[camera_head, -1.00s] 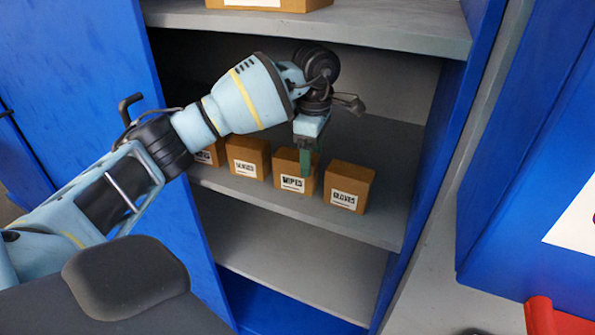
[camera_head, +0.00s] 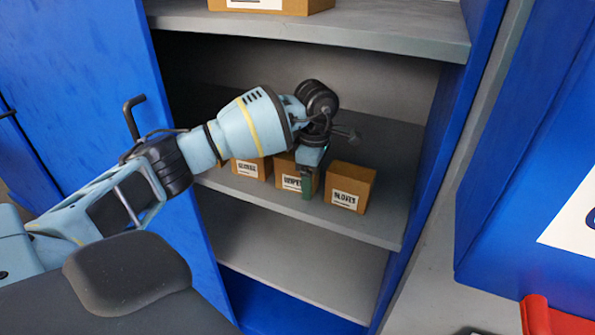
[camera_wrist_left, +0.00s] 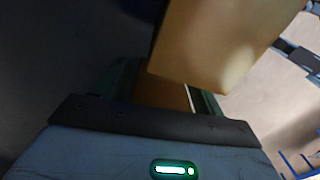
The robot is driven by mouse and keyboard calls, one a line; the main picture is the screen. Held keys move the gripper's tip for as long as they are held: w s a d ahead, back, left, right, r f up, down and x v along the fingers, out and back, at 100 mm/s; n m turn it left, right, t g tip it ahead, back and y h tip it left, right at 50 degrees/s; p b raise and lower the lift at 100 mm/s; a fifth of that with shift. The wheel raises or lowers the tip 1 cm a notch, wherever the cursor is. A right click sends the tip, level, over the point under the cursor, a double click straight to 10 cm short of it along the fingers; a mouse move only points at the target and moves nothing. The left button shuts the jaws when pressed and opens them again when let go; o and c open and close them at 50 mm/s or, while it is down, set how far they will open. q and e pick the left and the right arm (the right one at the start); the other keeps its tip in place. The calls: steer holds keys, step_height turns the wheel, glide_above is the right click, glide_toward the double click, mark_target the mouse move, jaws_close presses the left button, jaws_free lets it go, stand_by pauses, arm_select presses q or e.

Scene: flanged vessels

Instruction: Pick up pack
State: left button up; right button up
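Brown box-shaped packs with white labels stand in a row on the middle shelf. The pack third from the left (camera_head: 285,176) is partly hidden by my left gripper (camera_head: 307,184). One green finger is in front of its right side, beside the gap to the rightmost pack (camera_head: 350,187). In the left wrist view, my left gripper (camera_wrist_left: 165,95) has its fingers apart, with a brown surface between them and a light gap by the right finger. A large brown pack face (camera_wrist_left: 215,45) is close beyond. Contact cannot be told. My right gripper is not in view.
Another pack (camera_head: 250,167) stands left of the gripper. The upper shelf (camera_head: 400,32) is above my arm and holds a brown box (camera_head: 285,5). The lower shelf (camera_head: 300,270) is bare. Blue cabinet walls (camera_head: 445,150) close in the right side.

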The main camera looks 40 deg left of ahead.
arm_select(q)
steer(key=c, duration=1.1)
steer(key=shift+o, duration=0.2)
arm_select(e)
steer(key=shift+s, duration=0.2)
arm_select(q)
steer(key=shift+r, duration=0.1)
steer(key=shift+w+r, duration=0.1)
steer(key=shift+r, duration=0.4)
step_height(320, 180, up, 2)
steer(key=shift+r, duration=0.25)
steer(key=s+d, duration=0.4)
steer(key=s, duration=1.3)
steer(key=shift+s+b, duration=0.35)
steer(key=shift+b, duration=0.1)
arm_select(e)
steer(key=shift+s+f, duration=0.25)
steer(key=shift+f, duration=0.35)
arm_select(q)
steer(key=shift+d+f, duration=0.1)
